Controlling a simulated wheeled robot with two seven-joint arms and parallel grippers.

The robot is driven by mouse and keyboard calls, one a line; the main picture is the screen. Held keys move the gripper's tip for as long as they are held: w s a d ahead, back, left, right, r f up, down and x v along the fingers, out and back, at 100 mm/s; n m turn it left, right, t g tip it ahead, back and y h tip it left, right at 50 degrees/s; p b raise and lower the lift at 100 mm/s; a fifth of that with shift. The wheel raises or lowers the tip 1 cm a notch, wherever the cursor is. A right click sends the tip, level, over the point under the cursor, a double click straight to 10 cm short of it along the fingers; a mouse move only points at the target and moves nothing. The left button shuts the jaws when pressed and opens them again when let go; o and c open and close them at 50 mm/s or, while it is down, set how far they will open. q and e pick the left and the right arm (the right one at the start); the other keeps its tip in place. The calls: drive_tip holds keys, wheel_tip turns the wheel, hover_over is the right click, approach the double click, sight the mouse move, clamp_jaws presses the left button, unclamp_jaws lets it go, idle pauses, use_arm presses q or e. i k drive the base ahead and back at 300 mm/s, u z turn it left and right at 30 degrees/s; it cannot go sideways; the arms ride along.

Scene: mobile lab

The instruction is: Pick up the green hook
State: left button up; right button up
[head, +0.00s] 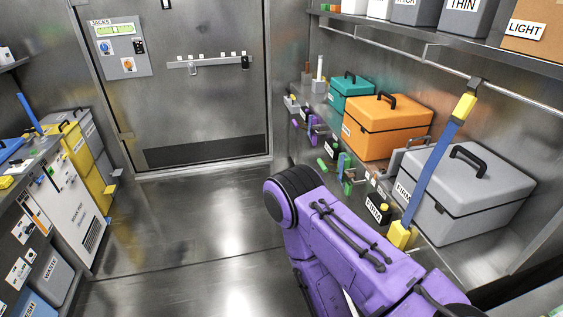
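Small green pieces show along the front edge of the right-hand shelf. One is an upright green piece (347,170) beside a blue one, in front of the orange case; it may be the green hook, but it is too small to tell its shape. My purple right arm reaches in from the bottom right, below and in front of this shelf. Its gripper is not in view, and neither is my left gripper.
A teal case (349,88), an orange case (372,136) and a grey case (450,212) stand on the right shelf. Cabinets line the left. The floor (185,235) between is clear up to the door (205,105).

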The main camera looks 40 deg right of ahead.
sight(348, 185)
drive_tip(key=u, duration=0.05)
drive_tip(key=i, duration=1.85)
drive_tip(key=z, duration=0.85)
drive_tip(key=i, duration=0.95)
drive_tip(key=z, duration=1.55)
drive_tip(key=i, duration=0.55)
drive_tip(key=z, duration=0.35)
